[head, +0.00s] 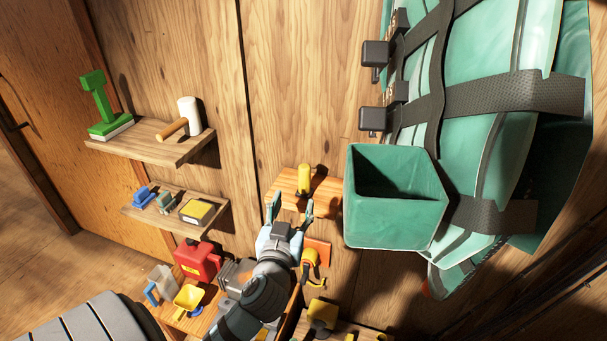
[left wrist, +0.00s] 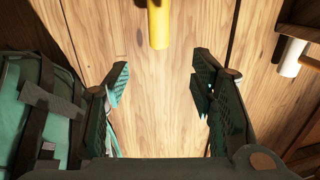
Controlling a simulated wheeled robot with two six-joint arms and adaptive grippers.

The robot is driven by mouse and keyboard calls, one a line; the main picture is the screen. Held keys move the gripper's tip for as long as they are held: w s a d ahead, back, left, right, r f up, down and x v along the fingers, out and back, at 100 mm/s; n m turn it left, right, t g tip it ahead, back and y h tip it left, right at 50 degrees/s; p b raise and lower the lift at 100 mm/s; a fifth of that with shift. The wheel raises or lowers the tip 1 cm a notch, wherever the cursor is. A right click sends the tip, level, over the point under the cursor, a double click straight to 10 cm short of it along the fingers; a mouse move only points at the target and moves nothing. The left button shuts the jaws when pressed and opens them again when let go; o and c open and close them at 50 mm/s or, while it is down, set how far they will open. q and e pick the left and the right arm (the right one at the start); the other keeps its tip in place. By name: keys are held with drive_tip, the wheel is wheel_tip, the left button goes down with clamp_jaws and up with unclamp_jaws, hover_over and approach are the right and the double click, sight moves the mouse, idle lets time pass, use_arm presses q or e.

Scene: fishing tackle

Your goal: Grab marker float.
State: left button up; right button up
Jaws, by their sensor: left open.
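A yellow upright cylinder (head: 304,179), which looks like the marker float, stands on a small wooden shelf (head: 284,186) against the plank wall in the head view. In the left wrist view the yellow cylinder (left wrist: 158,22) shows at the top middle, partly cut off by the frame edge. My left gripper (head: 290,207) is open and empty just in front of and below that shelf. In the left wrist view its spread fingers (left wrist: 161,85) have only wall between them, with the cylinder beyond the tips. My right gripper is not in view.
A green open box (head: 395,230) and a strapped green pack (head: 480,150) stand close on the right. Left are shelves with a green tool (head: 98,100), a mallet (head: 188,113) and small boxes. A red can (head: 197,261) and yellow scoop (head: 188,299) sit lower.

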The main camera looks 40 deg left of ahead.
sight(303, 172)
use_arm(q)
drive_tip(key=p+x, duration=0.1)
drive_tip(key=x, duration=0.8)
drive_tip(key=p+x, duration=0.1)
drive_tip(key=x, duration=0.4)
drive_tip(key=shift+d+r+p, duration=0.1)
drive_tip(key=shift+r+p, duration=0.2)
drive_tip(key=shift+r, duration=0.1)
drive_tip(key=shift+w+f, duration=0.15)
drive_tip(key=shift+f, duration=0.05)
clamp_jaws()
